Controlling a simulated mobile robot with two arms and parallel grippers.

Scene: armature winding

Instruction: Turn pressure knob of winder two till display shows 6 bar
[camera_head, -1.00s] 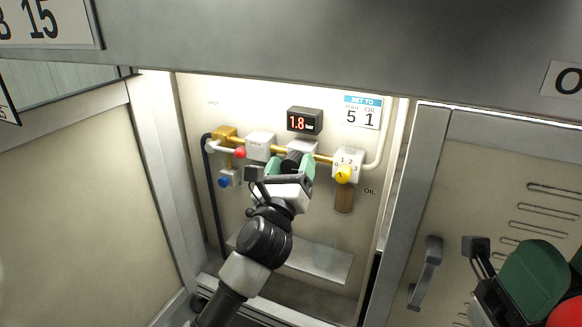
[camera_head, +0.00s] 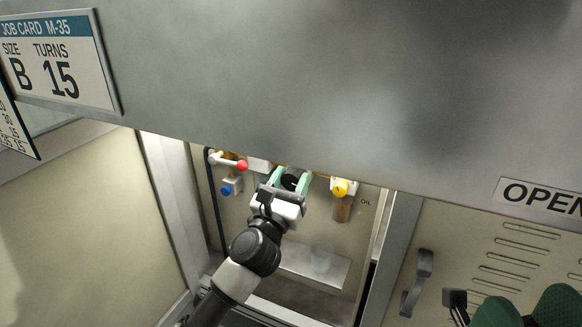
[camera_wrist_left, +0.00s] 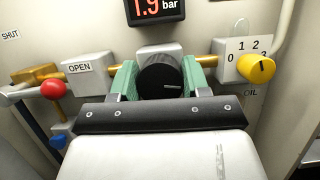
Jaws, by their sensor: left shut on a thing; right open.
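The black pressure knob (camera_wrist_left: 160,78) sits on a grey regulator block inside the open cabinet. My left gripper (camera_head: 291,180) has its green fingers on both sides of the knob and is shut on it. The wrist view shows the knob between the fingers, with its pale mark toward the lower right. The display (camera_wrist_left: 155,8) above reads 1.9 bar in the left wrist view, its top cut off; in the head view it is hidden behind the grey panel. My right gripper (camera_head: 525,308) is open at the lower right, partly out of frame.
A yellow dial (camera_wrist_left: 257,68) is to the right of the knob, over an oil bowl (camera_head: 342,208). A red knob (camera_wrist_left: 54,90), an OPEN block (camera_wrist_left: 90,78) and a blue knob (camera_wrist_left: 58,141) are to the left. A grey panel (camera_head: 300,80) overhangs the cabinet.

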